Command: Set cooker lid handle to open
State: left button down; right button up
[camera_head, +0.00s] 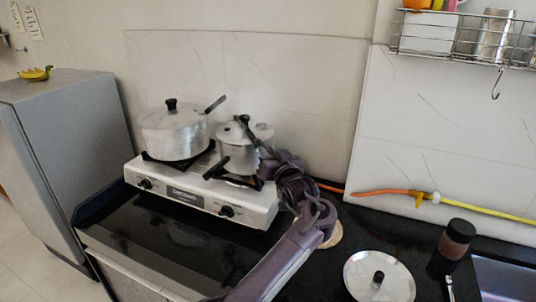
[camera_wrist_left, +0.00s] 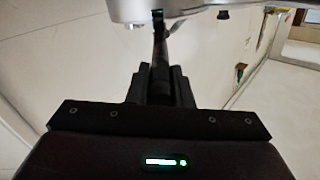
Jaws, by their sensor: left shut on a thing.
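The pressure cooker (camera_head: 236,151) is a silver pot on the right burner of the stove. Its black lid handle (camera_head: 248,130) runs from the lid's top toward the lower right. A black body handle (camera_head: 216,168) sticks out to the lower left, at an angle to the lid handle. My left gripper (camera_head: 268,153) is at the cooker's right side, its fingers partly hidden. In the left wrist view, my left gripper (camera_wrist_left: 160,86) is shut on the narrow black lid handle (camera_wrist_left: 159,45), with the silver cooker (camera_wrist_left: 190,8) at the top edge. My right gripper is not in view.
A larger lidded pot (camera_head: 174,133) stands on the left burner of the white stove (camera_head: 185,194). On the dark counter, a loose lid (camera_head: 360,275) and a brown jar (camera_head: 457,240) lie right of my arm. An orange-yellow hose (camera_head: 480,210) runs along the wall.

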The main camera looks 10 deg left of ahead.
pick_arm(q)
jog(key=shift+w+d, duration=0.25)
jog(key=shift+d, duration=0.1)
dwell(0.3)
dwell(0.4)
jog(key=c, duration=1.3)
grip_release()
jog(key=shift+s, duration=0.1)
jog(key=shift+f, duration=0.1)
